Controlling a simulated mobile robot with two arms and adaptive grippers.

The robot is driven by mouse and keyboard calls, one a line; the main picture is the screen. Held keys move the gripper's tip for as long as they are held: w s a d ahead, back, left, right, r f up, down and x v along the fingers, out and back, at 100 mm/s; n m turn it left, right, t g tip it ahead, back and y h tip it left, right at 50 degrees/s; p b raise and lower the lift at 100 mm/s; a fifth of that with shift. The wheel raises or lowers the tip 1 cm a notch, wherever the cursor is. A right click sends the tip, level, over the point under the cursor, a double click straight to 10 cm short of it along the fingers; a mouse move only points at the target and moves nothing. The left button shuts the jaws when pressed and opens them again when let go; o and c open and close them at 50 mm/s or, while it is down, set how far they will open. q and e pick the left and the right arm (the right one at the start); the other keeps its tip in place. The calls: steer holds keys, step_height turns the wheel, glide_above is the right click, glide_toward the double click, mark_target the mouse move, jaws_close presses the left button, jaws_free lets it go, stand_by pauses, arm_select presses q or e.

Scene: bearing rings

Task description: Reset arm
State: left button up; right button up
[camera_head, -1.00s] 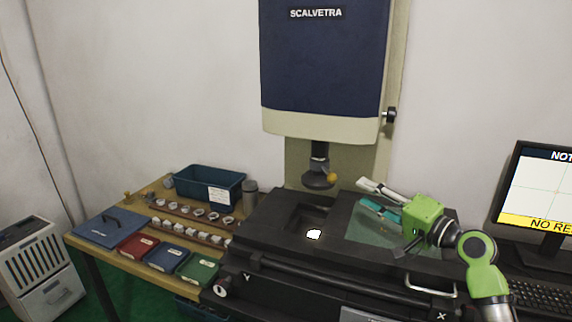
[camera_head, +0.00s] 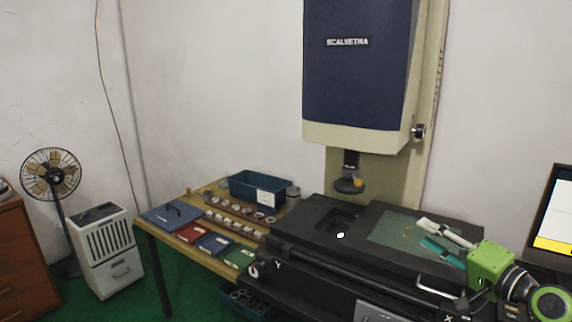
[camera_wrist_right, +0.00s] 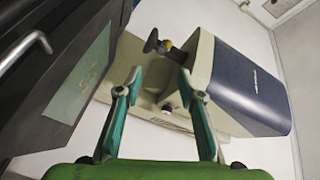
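My right gripper (camera_head: 430,232) is at the right end of the measuring machine's black stage (camera_head: 300,222), its fingers pointing left over the glass plate (camera_head: 390,232). In the right wrist view its two teal fingers (camera_wrist_right: 160,78) are spread apart with nothing between them. The gripper's height above the stage is hard to judge. My left gripper is not in view. Several small rings sit in rows on wooden racks (camera_head: 232,225) on the table at the left, well away from the right gripper.
The measuring machine's blue head (camera_head: 360,75) and lens (camera_head: 349,185) hang above the stage. The wooden table (camera_head: 165,228) holds a teal bin (camera_head: 250,184) and coloured cases (camera_head: 214,243). A monitor (camera_head: 556,215) stands at the right edge. A fan (camera_head: 51,180) and white unit (camera_head: 100,240) stand left.

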steer(key=s+a+f+n+g+h, duration=0.1)
steer(key=s+a+f+n+g, duration=0.3)
steer(key=f, duration=0.7)
steer(key=s+a+f+n+g+h, duration=0.1)
steer(key=s+a+f+g, duration=0.1)
steer(key=s+a+f, duration=0.75)
steer(key=s+f+n+g+h, duration=0.25)
steer(key=s+f, duration=0.45)
steer(key=s, duration=0.5)
steer(key=s+f+n+g+h, duration=0.2)
steer(key=s+f+n+g, duration=0.15)
steer(key=s+f, duration=0.6)
steer(key=s+f+g, duration=0.2)
steer(key=s+f, duration=0.1)
steer(key=f, duration=1.8)
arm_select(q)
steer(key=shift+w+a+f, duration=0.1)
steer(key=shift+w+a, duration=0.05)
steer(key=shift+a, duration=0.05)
arm_select(e)
steer(key=s+d+f, duration=0.1)
steer(key=s+f, duration=0.8)
steer(key=s+d+f, duration=0.2)
steer(key=s+f, duration=0.7)
steer(key=shift+d+g, duration=0.3)
steer(key=shift+g, duration=0.1)
